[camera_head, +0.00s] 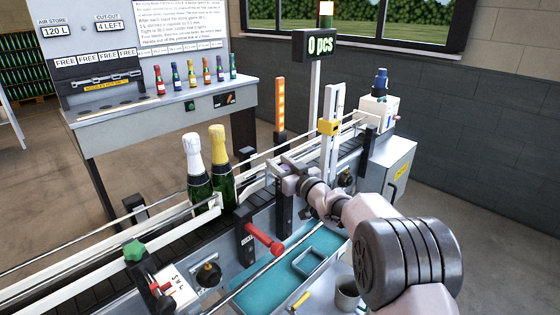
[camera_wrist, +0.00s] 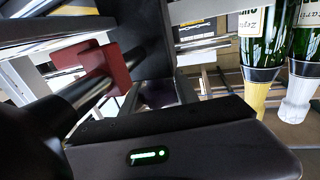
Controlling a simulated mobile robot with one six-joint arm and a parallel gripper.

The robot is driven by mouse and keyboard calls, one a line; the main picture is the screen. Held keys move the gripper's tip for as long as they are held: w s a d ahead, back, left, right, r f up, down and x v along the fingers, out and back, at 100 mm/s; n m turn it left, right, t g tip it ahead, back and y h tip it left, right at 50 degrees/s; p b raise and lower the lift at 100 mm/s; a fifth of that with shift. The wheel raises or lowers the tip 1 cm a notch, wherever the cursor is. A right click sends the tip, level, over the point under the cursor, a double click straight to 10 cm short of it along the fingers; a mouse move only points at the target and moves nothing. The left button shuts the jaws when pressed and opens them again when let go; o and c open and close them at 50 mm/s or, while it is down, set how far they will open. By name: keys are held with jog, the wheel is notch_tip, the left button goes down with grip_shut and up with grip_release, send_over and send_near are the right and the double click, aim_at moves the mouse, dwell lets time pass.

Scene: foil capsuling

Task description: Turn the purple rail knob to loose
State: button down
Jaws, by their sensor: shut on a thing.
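My gripper (camera_head: 288,170) reaches in from the right to the conveyor's guide rail, just beyond two foil-topped bottles. It is shut on the purple rail knob (camera_head: 289,186), which is mostly hidden by the fingers and shows only as a small purple patch. In the wrist view a dark purplish part of the knob (camera_wrist: 184,88) shows just past the dark finger edge. The knob's pointer or marking cannot be made out.
A white-capped bottle (camera_head: 194,165) and a gold-capped bottle (camera_head: 220,160) stand on the conveyor left of my gripper. A red handle (camera_head: 263,239) juts out in front. A green knob (camera_head: 134,250) sits nearer, and a post with a display (camera_head: 320,46) rises behind.

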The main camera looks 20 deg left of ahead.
jog(key=shift+r, duration=0.1)
jog(key=c, duration=0.9)
grip_release()
jog(key=p+v, duration=0.3)
jog(key=v, duration=1.4)
jog(key=shift+s+d, duration=0.1)
jog(key=shift+d, duration=0.1)
